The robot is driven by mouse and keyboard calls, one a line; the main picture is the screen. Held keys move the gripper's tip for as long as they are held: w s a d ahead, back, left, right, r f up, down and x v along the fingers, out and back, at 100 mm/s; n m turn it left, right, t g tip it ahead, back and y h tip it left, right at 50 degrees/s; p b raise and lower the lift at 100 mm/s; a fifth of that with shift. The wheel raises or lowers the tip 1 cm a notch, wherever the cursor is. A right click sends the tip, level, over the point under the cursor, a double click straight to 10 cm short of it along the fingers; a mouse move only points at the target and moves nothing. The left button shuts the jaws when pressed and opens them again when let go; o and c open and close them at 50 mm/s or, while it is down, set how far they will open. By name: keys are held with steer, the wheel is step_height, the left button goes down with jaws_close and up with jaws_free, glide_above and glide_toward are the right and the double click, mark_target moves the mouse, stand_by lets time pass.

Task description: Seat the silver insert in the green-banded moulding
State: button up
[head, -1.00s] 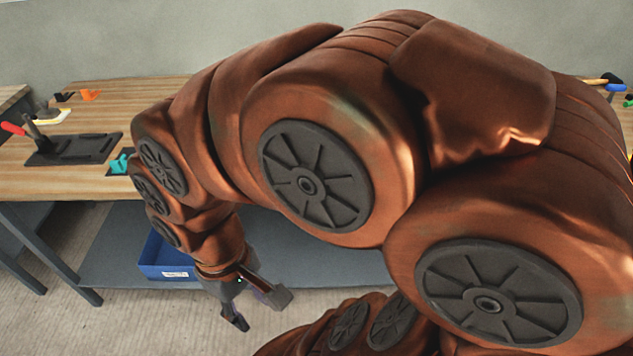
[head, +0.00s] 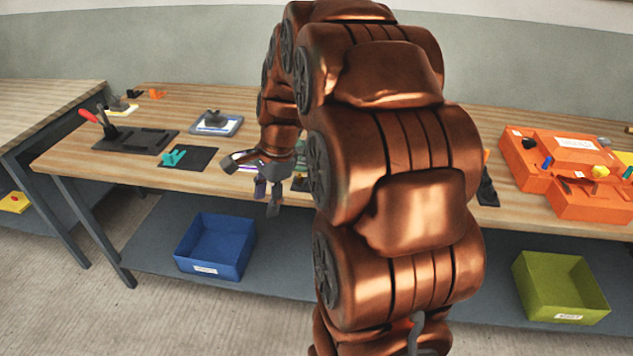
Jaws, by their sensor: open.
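My gripper (head: 252,184) is open, in front of the workbench's front edge, with one finger pointing left and the other down. I see nothing between its fingers. I cannot make out the silver insert or the green-banded moulding for certain. A small pale and purple item shows partly behind the gripper, and a greenish patch shows just right of it. Both are mostly covered by my arm and too small to name. My arm also hides the middle of the bench.
The wooden workbench (head: 62,160) holds a black toggle-clamp fixture (head: 140,139), a teal piece (head: 175,157) on a dark mat, a pale tray (head: 233,126) and an orange case (head: 590,205). A blue bin (head: 215,245) and a green bin (head: 560,285) stand on the lower shelf.

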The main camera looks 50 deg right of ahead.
steer(key=w+d+f+m+t, duration=0.1)
steer(key=d+m, duration=0.3)
steer(key=d, duration=0.3)
steer(key=w+d+f+m+t, duration=0.1)
steer(key=w+d+f+m, duration=0.1)
steer(key=d+m, duration=0.3)
steer(key=w+d+f+m+h, duration=0.1)
steer(key=d+m, duration=0.3)
steer(key=d, duration=0.7)
steer(key=shift+w+f+m+t, duration=0.35)
steer(key=shift+w+m+t, duration=0.05)
steer(key=shift+w, duration=0.1)
steer(key=shift+s+p+x, duration=0.1)
steer(key=shift+p+x, duration=0.4)
steer(key=shift+x, duration=1.1)
steer(key=shift+s+p+x, duration=0.15)
steer(key=shift+p+x, duration=0.35)
steer(key=shift+x, duration=1.1)
steer(key=shift+d, duration=0.15)
jaws_close()
